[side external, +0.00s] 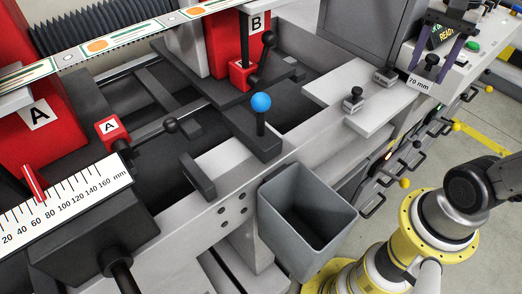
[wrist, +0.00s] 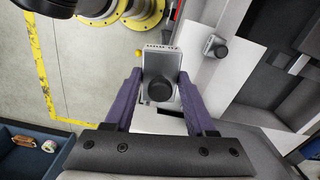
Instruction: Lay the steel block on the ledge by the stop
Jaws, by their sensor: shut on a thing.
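The steel block (wrist: 157,65), a bright metal plate with a round black knob, is between the purple fingers of my gripper (wrist: 160,92) in the wrist view. My gripper (side external: 432,60) is shut on it. In the side view the block (side external: 420,83) is at the upper right, its front marked "70 mm"; whether it touches the surface below is unclear. A pale ledge (side external: 228,158) lies at the machine's front, left of centre, with a dark upright piece, seemingly the stop (side external: 198,176), at its left end.
Two smaller knobbed blocks (side external: 353,100) (side external: 385,76) stand on the pale plate (side external: 365,118). A blue-knobbed post (side external: 261,110) rises right of the ledge. A grey open bin (side external: 300,225) hangs at the front.

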